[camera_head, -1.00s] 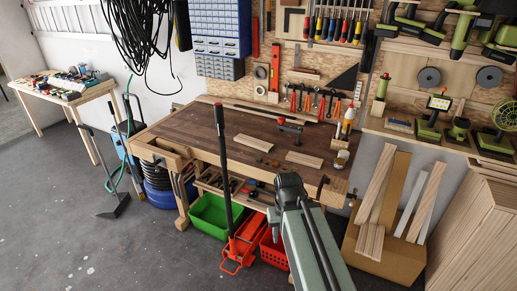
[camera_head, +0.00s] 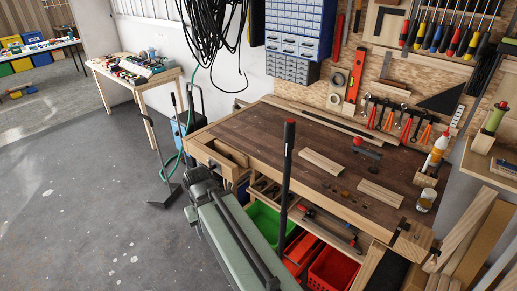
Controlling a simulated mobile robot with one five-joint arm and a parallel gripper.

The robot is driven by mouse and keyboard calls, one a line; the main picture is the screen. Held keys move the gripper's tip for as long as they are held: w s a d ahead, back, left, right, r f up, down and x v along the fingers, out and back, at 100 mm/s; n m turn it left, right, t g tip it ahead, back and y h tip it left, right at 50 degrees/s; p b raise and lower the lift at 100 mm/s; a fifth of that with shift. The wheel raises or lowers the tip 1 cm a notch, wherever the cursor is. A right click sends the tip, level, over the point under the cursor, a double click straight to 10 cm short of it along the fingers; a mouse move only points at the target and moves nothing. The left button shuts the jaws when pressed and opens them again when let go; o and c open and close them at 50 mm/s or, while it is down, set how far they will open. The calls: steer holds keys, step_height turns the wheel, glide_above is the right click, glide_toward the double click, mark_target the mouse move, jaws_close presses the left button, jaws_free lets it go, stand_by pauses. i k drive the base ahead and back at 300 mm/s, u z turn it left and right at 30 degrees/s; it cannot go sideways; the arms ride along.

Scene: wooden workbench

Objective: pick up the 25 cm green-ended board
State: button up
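Two short pale boards lie flat on the dark top of the workbench (camera_head: 262,131). One board (camera_head: 322,161) is near the middle of the top, and the other board (camera_head: 380,194) is nearer the front right. I cannot make out green on the ends of either, nor their exact lengths. My grey-green arm rises from the bottom of the view in front of the bench's left part, well left of both boards. Its far end is a dark joint; my gripper's fingers do not show.
A red-topped black pole (camera_head: 287,175) stands before the bench. A red clamp-like tool (camera_head: 366,150) and a jar (camera_head: 426,200) are on the top. A green bin (camera_head: 265,222) and a red crate (camera_head: 333,270) sit below.

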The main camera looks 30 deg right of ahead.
mark_target(335, 169)
steer(key=u, duration=0.25)
steer(key=i, duration=2)
steer(key=z, duration=0.4)
steer(key=k, duration=0.8)
steer(key=z, duration=0.2)
steer(key=i, duration=0.95)
steer(key=u, duration=0.1)
